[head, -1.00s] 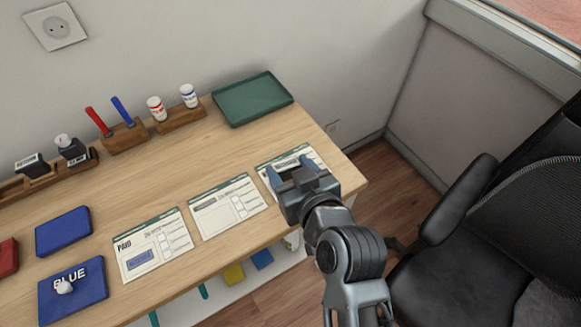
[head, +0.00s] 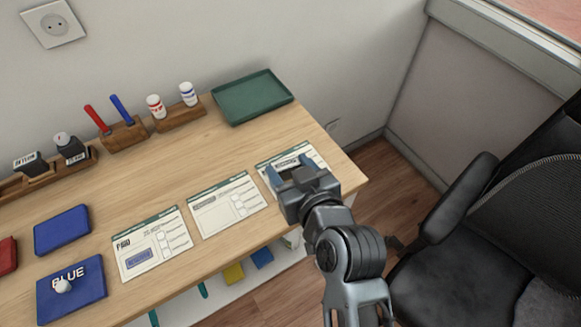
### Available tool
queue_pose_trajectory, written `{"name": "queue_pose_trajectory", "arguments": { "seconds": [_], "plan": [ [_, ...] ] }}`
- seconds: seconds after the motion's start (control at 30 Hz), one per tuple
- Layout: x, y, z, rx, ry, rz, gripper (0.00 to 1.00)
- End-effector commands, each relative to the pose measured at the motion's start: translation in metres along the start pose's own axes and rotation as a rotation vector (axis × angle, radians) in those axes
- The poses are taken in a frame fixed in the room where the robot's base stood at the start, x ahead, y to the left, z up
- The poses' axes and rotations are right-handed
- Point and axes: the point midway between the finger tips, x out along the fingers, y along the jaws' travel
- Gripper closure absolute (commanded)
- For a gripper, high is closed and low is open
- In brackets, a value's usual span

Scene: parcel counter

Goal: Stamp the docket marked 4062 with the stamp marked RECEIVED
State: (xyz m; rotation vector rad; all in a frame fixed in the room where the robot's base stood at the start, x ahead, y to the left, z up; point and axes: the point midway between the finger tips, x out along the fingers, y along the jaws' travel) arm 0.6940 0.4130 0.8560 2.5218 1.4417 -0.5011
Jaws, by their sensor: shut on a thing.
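My gripper (head: 288,176) is over the rightmost docket (head: 318,156), low above the counter, with its blue-tipped fingers pointing down. It is shut on a dark thing, most likely a stamp, largely hidden by the gripper; no marking on it can be read. The rightmost docket is partly covered by my gripper, and its number is too small to read. A middle docket (head: 222,212) lies flat to its left. The left docket (head: 150,240) reads PAID and has a blue-outlined box. Two other stamps, a left one (head: 28,164) and a right one (head: 70,148), stand in the rack.
A blue ink pad (head: 62,230) and a blue lid marked BLUE (head: 85,290) lie at the left. A red item (head: 6,256) shows at the left edge. A green tray (head: 252,97), pens and small bottles stand at the back. A chair (head: 480,235) stands right of the counter.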

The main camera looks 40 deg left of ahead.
Motion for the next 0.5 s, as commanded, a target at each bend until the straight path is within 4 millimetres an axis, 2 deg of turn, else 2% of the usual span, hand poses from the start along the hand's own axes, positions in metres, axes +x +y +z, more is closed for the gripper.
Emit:
{"name": "queue_pose_trajectory", "arguments": {
  "seconds": [0.5],
  "plan": [
    [0.0012, -0.0003, 0.0042, 0.001, -0.004, -0.001, 1.0]
  ]
}}
